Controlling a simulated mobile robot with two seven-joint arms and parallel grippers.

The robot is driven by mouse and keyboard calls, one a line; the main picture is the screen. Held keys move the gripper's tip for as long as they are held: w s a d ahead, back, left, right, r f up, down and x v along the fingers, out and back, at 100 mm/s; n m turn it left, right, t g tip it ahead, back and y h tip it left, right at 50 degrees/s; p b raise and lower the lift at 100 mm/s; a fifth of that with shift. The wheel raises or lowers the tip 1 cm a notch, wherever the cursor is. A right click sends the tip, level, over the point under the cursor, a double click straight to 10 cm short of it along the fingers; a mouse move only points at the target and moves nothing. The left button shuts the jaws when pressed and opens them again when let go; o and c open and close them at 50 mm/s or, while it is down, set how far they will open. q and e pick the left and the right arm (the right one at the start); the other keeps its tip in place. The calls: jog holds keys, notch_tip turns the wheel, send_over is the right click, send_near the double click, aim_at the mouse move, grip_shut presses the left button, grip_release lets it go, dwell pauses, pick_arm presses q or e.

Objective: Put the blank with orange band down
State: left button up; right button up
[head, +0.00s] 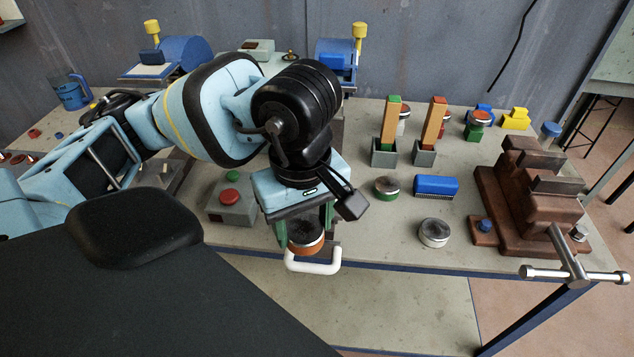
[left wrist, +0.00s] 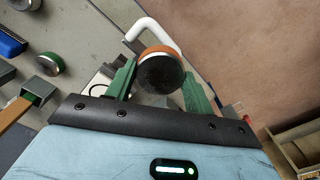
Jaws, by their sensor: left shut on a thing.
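The blank with orange band (head: 305,246) is a short round piece with a dark top. My left gripper (head: 305,236) is shut on it, with the green fingers on either side, near the table's front edge. In the left wrist view the blank (left wrist: 160,72) sits between the two green fingers (left wrist: 159,88), its dark round face toward the camera. A white curved handle (head: 313,267) shows just in front of and below the blank; what it belongs to is mostly hidden. I cannot tell whether the blank touches anything below. My right gripper is not in view.
A grey box with a red button (head: 231,196) stands left of the gripper. To the right are a green-banded blank (head: 387,188), a white-banded blank (head: 433,233), a blue brush (head: 436,186) and a brown vise (head: 535,195). The table (head: 380,240) has bare room between gripper and white-banded blank.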

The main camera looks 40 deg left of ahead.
pick_arm(q)
jog(key=shift+w, duration=0.15)
jog(key=w+a, duration=0.2)
jog(key=w, duration=0.2)
jog(key=w+a, duration=0.2)
jog(key=w, duration=0.2)
jog(key=w+a+f+p, duration=0.1)
jog(key=w+a, duration=0.1)
jog(key=w, duration=0.3)
jog(key=shift+a+f, duration=0.1)
jog(key=shift+a, duration=0.25)
jog(key=shift+w+a+f, duration=0.1)
jog(key=shift+w+a, duration=0.25)
jog(key=shift+w, duration=0.2)
jog(key=shift+s+f, duration=0.1)
jog(key=shift+f, duration=1.85)
jog(key=o, duration=1.2)
jog(key=shift+o, duration=0.2)
